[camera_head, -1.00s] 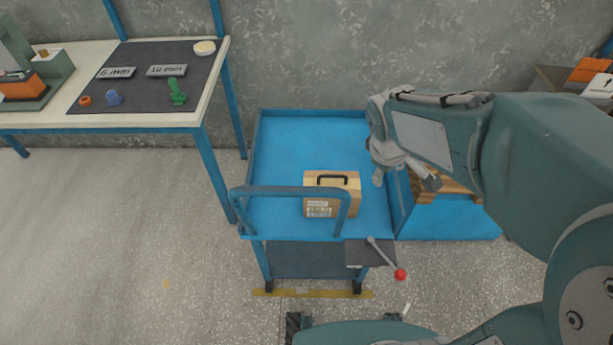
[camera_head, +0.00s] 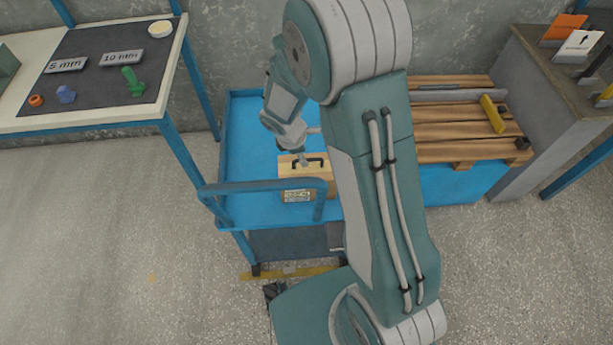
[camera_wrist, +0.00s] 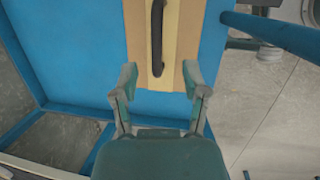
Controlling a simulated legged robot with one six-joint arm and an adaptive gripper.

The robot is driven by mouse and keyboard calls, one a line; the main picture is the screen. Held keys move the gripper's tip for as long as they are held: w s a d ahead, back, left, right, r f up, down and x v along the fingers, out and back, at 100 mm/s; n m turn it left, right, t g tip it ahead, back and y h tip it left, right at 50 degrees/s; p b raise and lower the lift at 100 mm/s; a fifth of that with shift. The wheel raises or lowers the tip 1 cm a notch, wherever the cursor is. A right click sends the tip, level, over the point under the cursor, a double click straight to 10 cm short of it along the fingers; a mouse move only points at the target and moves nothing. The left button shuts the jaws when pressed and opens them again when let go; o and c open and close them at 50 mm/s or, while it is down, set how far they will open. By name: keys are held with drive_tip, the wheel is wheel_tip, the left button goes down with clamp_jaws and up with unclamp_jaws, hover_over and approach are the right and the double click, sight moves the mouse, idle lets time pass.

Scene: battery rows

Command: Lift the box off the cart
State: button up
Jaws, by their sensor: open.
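The wooden box (camera_head: 292,171) with a dark handle on its lid and a pale label on its front stands on the blue cart (camera_head: 245,140). My arm hides the box's right side in the head view. My gripper (camera_head: 303,158) is at the box, close to the handle. In the wrist view my gripper (camera_wrist: 158,78) is open, with its two fingers apart and nothing between them but the view of the box lid. The box (camera_wrist: 172,40) and its black handle (camera_wrist: 157,40) lie just beyond the fingertips, in line with the gap. I see no contact.
The cart's blue push rail (camera_head: 262,187) crosses in front of the box. A workbench (camera_head: 100,125) with plates and small parts stands at the left. A wooden pallet (camera_head: 460,150) and a grey stand (camera_head: 550,110) are at the right.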

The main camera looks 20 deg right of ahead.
sight(307, 159)
drive_tip(key=x, duration=0.5)
drive_tip(key=shift+w+d+f, duration=0.15)
drive_tip(key=shift+d+f, duration=0.05)
drive_tip(key=shift+d, duration=0.05)
clamp_jaws()
drive_tip(key=shift+r, duration=0.1)
